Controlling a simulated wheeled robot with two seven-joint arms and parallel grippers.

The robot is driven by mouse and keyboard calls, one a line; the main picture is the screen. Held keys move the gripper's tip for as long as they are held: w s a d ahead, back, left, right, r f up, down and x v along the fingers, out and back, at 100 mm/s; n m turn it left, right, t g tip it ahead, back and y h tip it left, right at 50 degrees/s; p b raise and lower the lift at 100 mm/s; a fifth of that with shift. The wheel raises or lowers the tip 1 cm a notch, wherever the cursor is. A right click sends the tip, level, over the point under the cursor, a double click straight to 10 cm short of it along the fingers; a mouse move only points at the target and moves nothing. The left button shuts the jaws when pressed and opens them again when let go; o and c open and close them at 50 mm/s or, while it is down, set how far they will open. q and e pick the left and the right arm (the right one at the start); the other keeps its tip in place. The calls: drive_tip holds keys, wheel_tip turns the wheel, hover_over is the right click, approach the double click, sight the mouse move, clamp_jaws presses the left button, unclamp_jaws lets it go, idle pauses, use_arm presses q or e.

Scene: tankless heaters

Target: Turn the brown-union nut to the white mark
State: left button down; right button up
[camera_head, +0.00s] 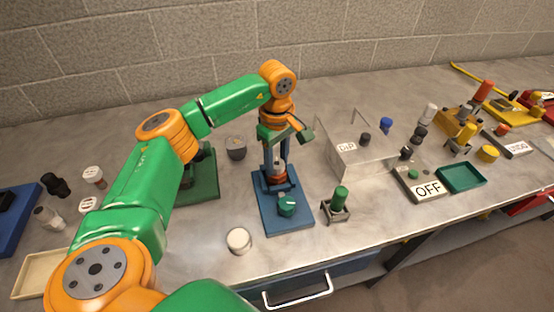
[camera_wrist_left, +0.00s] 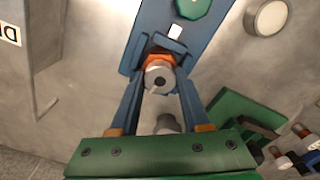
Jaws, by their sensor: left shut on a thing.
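My left gripper (camera_head: 278,178) points straight down over a blue base plate (camera_head: 285,217). In the left wrist view its two blue fingers (camera_wrist_left: 160,62) are shut around the union nut, a grey round piece (camera_wrist_left: 159,79) with a brown-orange band (camera_wrist_left: 159,59). In the head view the brown nut (camera_head: 279,179) shows partly between the fingers; the rest is hidden by them. A small white mark (camera_wrist_left: 175,32) lies on the blue plate just beyond the fingertips. My right gripper is not in view.
A green base (camera_head: 205,185) stands to the left, a clear box (camera_head: 352,158) to the right. A green-topped post (camera_head: 340,198) and a white round cap (camera_head: 238,240) stand near the front edge.

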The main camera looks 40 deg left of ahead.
sight(276, 163)
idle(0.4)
use_arm(q)
drive_tip(key=shift+c, duration=1.8)
unclamp_jaws()
wheel_tip(276, 163, up, 7)
drive_tip(key=shift+r+b, duration=0.1)
drive_tip(key=shift+b, duration=0.55)
